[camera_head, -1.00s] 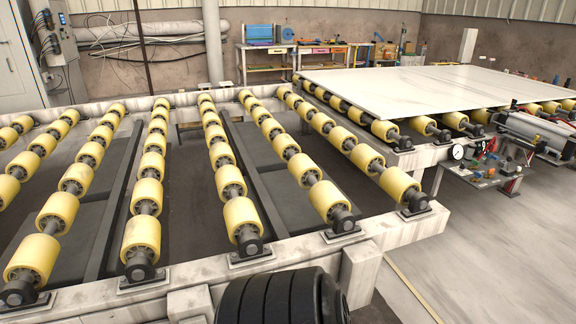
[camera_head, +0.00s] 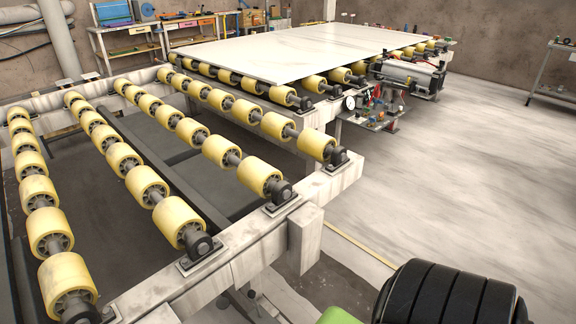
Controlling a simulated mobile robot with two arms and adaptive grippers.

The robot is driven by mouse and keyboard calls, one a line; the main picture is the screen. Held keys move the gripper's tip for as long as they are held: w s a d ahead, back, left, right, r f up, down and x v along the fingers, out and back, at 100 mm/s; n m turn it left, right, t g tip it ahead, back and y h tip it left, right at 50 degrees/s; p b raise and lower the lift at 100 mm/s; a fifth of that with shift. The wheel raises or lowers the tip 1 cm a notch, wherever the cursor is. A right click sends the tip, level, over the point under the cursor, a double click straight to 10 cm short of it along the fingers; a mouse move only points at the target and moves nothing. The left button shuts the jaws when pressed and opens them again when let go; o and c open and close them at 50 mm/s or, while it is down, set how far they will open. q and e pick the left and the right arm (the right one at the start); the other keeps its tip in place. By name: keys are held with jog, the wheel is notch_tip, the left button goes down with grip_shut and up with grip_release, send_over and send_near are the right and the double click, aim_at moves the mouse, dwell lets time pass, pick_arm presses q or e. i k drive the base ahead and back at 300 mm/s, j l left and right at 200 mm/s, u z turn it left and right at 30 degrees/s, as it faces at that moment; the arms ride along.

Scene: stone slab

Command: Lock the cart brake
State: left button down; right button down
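A roller frame (camera_head: 252,243) with rows of yellow rollers (camera_head: 147,186) fills the left half of the head view; I cannot tell whether this is the cart. No brake lever or pedal can be clearly made out. Small metal fittings (camera_head: 256,299) show low beside the near frame leg, partly cut off by the bottom edge. A green piece (camera_head: 338,316) shows at the bottom edge, mostly out of view. Neither of my grippers is in view.
A large pale slab (camera_head: 300,50) lies on the rollers at the back. A gauge and valve unit (camera_head: 365,108) sticks out at the frame's right side. Workbenches (camera_head: 125,45) line the back wall. The concrete floor (camera_head: 450,180) at right is clear. A black ribbed cylinder (camera_head: 450,295) fills the lower right.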

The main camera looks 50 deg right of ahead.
aim_at(251, 293)
jog(key=i+j+z, duration=0.1)
jog(key=z, duration=0.3)
jog(key=i+j+z, duration=0.15)
jog(key=z, duration=0.3)
jog(key=j+z, duration=0.2)
jog(key=z, duration=0.2)
jog(key=i+j+z, duration=0.1)
jog(key=z, duration=0.35)
jog(key=j+z, duration=0.4)
jog(key=l, duration=0.1)
